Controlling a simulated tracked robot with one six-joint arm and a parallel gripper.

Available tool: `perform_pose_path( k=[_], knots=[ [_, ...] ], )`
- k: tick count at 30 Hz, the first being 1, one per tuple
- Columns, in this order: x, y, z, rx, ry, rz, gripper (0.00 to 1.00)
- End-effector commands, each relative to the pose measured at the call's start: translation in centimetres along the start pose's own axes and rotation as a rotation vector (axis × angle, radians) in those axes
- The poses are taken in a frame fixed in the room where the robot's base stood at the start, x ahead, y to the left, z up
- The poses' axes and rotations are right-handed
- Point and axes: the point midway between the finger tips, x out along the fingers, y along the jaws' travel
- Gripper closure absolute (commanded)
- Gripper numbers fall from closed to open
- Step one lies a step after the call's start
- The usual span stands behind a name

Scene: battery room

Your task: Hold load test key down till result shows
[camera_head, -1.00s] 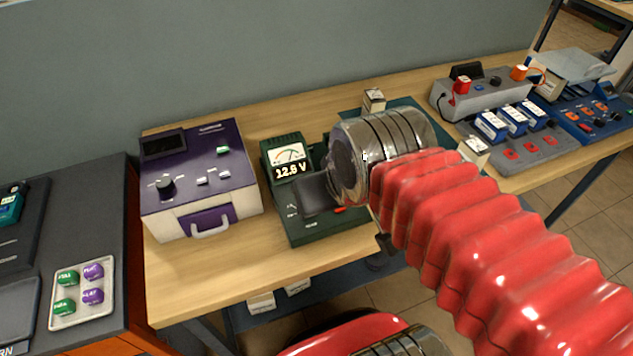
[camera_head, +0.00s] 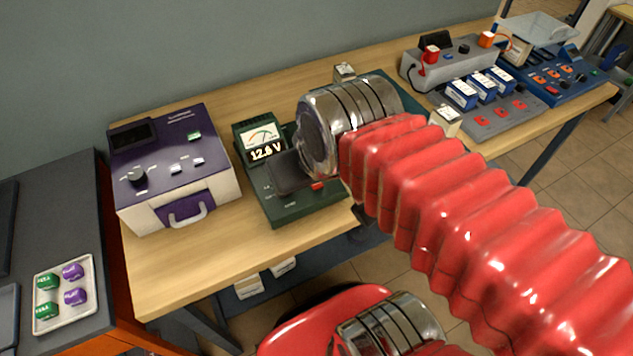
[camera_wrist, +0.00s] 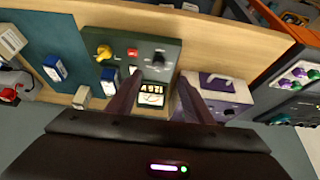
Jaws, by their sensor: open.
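The green battery tester (camera_head: 306,207) stands on the wooden bench, with a needle meter and a lit voltage readout (camera_head: 267,151) near 12.6 V; its last digit is hard to read. In the wrist view the tester (camera_wrist: 165,48) shows a red key (camera_wrist: 132,52), a pale key (camera_wrist: 133,70), a black knob and a yellow part. I cannot read which is the load test key. My gripper (camera_head: 286,178) is open and empty over the tester, hiding part of its top. In the wrist view its fingers (camera_wrist: 160,78) straddle the readout; contact cannot be told.
A purple and cream box (camera_head: 177,165) stands left of the tester. A grey unit with blue blocks (camera_head: 482,92) and a blue panel (camera_head: 560,75) are at right. A tray of green and purple pieces (camera_head: 64,322) lies lower left. Bare bench (camera_head: 190,262) shows in front.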

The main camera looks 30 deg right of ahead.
Motion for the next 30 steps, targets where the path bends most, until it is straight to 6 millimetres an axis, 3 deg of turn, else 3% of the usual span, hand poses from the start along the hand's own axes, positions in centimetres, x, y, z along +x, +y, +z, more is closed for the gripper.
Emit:
perform_pose_path(
  k=[19, 30],
  knots=[
    [0.00, 0.00, 0.00, 0.000, 0.000, 0.000, 1.00],
    [0.00, 0.00, 0.00, 0.000, 0.000, 0.000, 1.00]
  ],
)
